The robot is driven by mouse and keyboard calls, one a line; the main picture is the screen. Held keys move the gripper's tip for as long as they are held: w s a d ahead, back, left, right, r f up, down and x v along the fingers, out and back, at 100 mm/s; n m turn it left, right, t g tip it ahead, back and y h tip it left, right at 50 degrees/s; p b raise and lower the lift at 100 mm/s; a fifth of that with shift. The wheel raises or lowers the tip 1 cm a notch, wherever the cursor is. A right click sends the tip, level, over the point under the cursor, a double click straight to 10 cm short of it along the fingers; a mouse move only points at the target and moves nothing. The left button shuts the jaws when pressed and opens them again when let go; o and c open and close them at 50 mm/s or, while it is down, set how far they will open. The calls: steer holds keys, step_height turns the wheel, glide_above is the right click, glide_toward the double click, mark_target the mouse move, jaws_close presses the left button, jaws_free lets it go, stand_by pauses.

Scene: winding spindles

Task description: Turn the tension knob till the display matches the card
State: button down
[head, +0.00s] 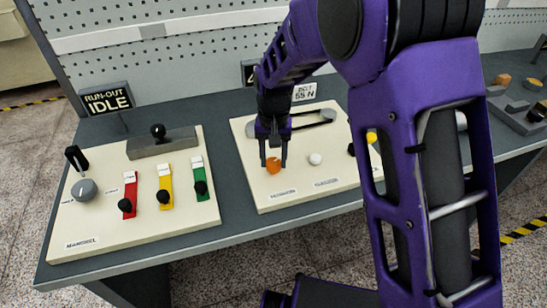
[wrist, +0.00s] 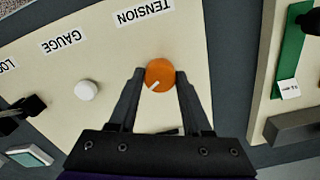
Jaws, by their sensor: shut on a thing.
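The orange tension knob (head: 273,166) is on the right-hand cream panel, and it also shows in the wrist view (wrist: 160,72) beside the label TENSION. A white mark on it points to the lower left there. My gripper (head: 273,161) is shut on the knob, with one finger on each side, as the wrist view also shows (wrist: 159,76). The card (head: 304,92) stands behind the panel and reads BELT 55 N. A dark display (head: 247,73) is mostly hidden by my arm; only part of a first digit, seemingly 4, shows.
A white button (head: 315,159) sits right of the knob, near the GAUGE label (wrist: 63,40). The left panel (head: 100,222) carries a grey dial (head: 85,190) and red, yellow and green sliders. A sign (head: 107,98) reads RUN-OUT IDLE. My arm covers the right panel's right side.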

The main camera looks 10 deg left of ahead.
mark_target(274, 161)
steer(key=shift+r, duration=0.1)
stand_by(0.3)
steer(key=shift+c, duration=1.7)
jaws_free()
step_height(274, 161, up, 17)
steer(key=p, duration=0.1)
steer(key=shift+r, duration=0.2)
